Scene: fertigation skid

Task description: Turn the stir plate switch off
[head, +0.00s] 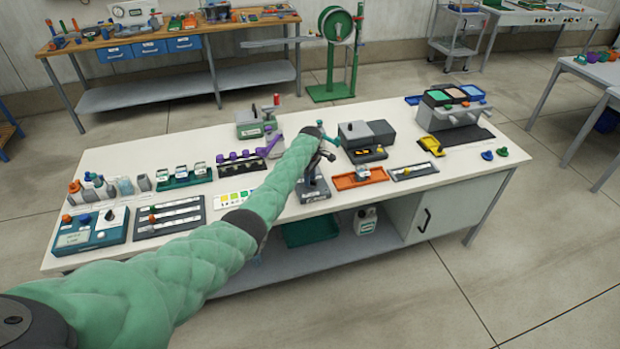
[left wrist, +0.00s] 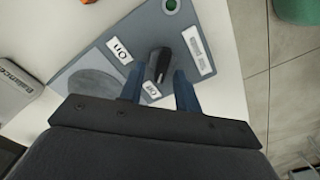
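The stir plate (head: 314,194) is a grey box near the front middle of the white bench, mostly beneath my left arm. The lever's near end points toward the "Off" label. My left gripper (left wrist: 159,88) has its two blue fingers apart, one on each side of the lever, with visible gaps. In the head view my left gripper (head: 312,176) is over the plate. My right gripper is not in view.
A balance (left wrist: 20,92) stands left of the plate in the wrist view. In the head view, an orange tray (head: 361,180) and a grey instrument (head: 366,138) are to the right. Bottles, racks and a blue control box (head: 90,233) are at left. The bench's front edge is close.

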